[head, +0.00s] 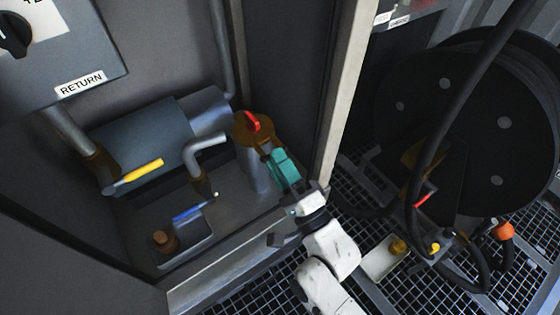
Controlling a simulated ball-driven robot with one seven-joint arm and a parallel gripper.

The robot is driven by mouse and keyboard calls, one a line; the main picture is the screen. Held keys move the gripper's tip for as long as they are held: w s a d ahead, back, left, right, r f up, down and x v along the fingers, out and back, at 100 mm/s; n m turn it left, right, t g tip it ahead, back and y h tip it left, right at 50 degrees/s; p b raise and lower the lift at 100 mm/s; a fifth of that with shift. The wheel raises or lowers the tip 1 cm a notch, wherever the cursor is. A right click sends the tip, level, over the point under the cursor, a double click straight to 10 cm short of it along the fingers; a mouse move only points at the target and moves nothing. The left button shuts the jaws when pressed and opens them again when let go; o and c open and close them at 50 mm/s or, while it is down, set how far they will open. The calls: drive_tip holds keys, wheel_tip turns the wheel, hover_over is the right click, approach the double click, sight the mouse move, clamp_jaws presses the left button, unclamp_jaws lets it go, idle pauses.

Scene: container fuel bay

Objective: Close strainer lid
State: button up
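The strainer is an upright grey cylinder (254,172) in the cabinet, in the head view. A round brass-brown lid (240,130) with a red handle (252,122) is at its top. I cannot tell from this angle whether the lid is fully seated or slightly raised. My gripper (266,150), with a teal body, reaches in from the lower right, its fingertips at the lid's near right edge. The fingers are small and dark against the lid, so I cannot tell whether they touch it or how far apart they are.
The cabinet's pale right post (342,95) stands close beside my arm. A bent grey pipe (205,146), a yellow lever (140,171) and a blue lever (194,208) lie left of the strainer. A large black hose reel (470,120) stands to the right over grating.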

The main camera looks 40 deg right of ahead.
drive_tip(key=p+v, duration=0.1)
drive_tip(key=v, duration=0.9)
drive_tip(key=shift+s+p, duration=0.4)
drive_tip(key=shift+d+f, duration=0.1)
drive_tip(key=shift+f, duration=0.05)
drive_tip(key=w+d+f+n+g+y, duration=0.15)
drive_tip(key=w+f+n+g, duration=0.25)
drive_tip(key=f+n+g, duration=0.6)
drive_tip(key=s+d+f+n+g+h, duration=0.1)
drive_tip(key=s+d+n+g, duration=0.25)
drive_tip(key=s+g, duration=0.3)
drive_tip(key=s+d+f+n+g, duration=0.2)
drive_tip(key=s+n+g, duration=0.25)
drive_tip(key=s, duration=0.35)
wheel_tip(320, 180, up, 33)
drive_tip(key=p, duration=3.3)
drive_tip(key=shift+r+g, duration=0.15)
drive_tip(key=shift+g, duration=0.15)
drive_tip(key=shift+s+r, duration=0.1)
drive_tip(key=shift+s, duration=0.05)
